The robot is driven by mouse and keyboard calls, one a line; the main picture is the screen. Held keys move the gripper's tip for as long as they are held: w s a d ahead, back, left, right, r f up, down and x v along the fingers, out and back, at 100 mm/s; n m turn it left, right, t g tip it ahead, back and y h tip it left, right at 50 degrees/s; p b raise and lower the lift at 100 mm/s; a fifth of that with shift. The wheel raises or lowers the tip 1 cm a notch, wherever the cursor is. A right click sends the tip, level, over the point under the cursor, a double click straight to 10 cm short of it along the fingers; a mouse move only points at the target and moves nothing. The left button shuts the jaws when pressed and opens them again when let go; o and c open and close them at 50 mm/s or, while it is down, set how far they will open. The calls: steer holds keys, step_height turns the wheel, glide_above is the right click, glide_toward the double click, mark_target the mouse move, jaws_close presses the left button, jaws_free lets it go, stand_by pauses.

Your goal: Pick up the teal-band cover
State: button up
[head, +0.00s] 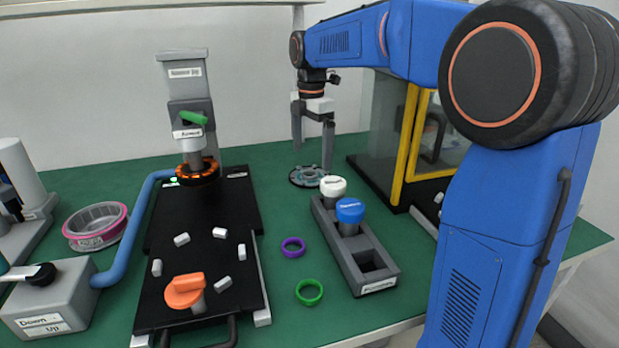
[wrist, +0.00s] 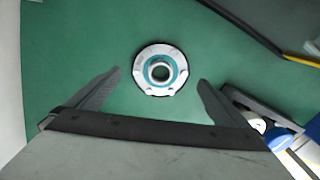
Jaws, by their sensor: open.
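The teal-band cover (head: 307,176) is a round grey disc with a teal ring around its centre hole. It lies flat on the green table, left of the guarded machine. In the wrist view the teal-band cover (wrist: 160,70) shows beyond and between the fingertips, near the top middle. My gripper (head: 312,143) points down above the cover, its fingers spread wide apart. In the wrist view my gripper (wrist: 158,78) is open and empty, with one finger on each side of the cover and no visible contact.
A grey holder (head: 375,262) with a white-capped (head: 333,187) and a blue-capped piece (head: 350,212) stands close by. A yellow-framed enclosure (head: 405,130) is to the right. A purple ring (head: 293,247) and a green ring (head: 309,292) lie nearer. A black press plate (head: 205,240) is left.

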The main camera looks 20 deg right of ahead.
steer(key=shift+s+a+f, duration=0.1)
steer(key=shift+a+f, duration=0.05)
steer(key=shift+f, duration=1.2)
steer(key=shift+s+a+f, duration=0.1)
steer(key=shift+a+f, duration=0.05)
steer(key=shift+f, duration=1.15)
steer(key=shift+c, duration=0.3)
steer(key=c, duration=0.8)
